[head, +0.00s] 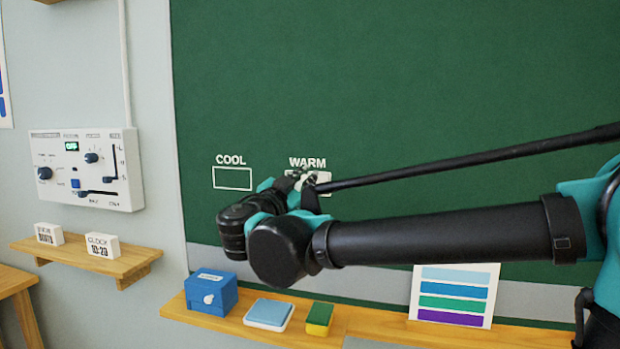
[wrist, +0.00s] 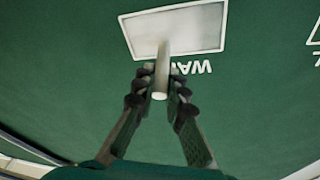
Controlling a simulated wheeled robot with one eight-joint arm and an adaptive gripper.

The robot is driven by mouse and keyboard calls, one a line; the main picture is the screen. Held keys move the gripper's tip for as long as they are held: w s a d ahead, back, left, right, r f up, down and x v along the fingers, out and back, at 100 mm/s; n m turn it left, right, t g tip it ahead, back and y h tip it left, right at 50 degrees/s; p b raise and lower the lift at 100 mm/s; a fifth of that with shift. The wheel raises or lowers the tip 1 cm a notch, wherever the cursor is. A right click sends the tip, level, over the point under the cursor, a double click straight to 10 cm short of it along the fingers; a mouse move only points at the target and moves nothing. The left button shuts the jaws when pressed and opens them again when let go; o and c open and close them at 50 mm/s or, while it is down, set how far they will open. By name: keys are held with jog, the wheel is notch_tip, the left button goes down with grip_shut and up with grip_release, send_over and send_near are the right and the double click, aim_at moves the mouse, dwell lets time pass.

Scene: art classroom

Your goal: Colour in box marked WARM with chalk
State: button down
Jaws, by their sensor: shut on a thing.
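The box marked WARM (wrist: 205,22) is a white outline on the green board, upside down in the wrist view. Its inside looks mostly covered in greyish-white chalk. In the head view the WARM box (head: 323,178) is partly hidden behind my gripper (head: 302,182). My gripper (wrist: 162,80) is shut on a white chalk stick (wrist: 161,75). The chalk's far end lies over the box's inside, near its lettered edge. I cannot tell whether it touches the board. The COOL box (head: 232,179) is an empty outline to the left in the head view.
A wooden ledge (head: 365,322) below the board holds a blue box (head: 211,292), a blue pad (head: 268,314), a green-and-yellow sponge (head: 319,318) and a colour-strip card (head: 453,295). A control panel (head: 90,168) and small shelf (head: 75,255) are on the left wall.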

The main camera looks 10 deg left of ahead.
jog(key=shift+a, duration=0.1)
jog(key=shift+w+a, duration=0.15)
jog(key=shift+a, duration=0.6)
jog(key=shift+a, duration=0.15)
jog(key=shift+a, duration=0.8)
jog(key=shift+a, duration=0.1)
jog(key=shift+a, duration=0.75)
jog(key=shift+w+a, duration=0.1)
jog(key=shift+w+a, duration=0.15)
jog(key=shift+a, duration=0.6)
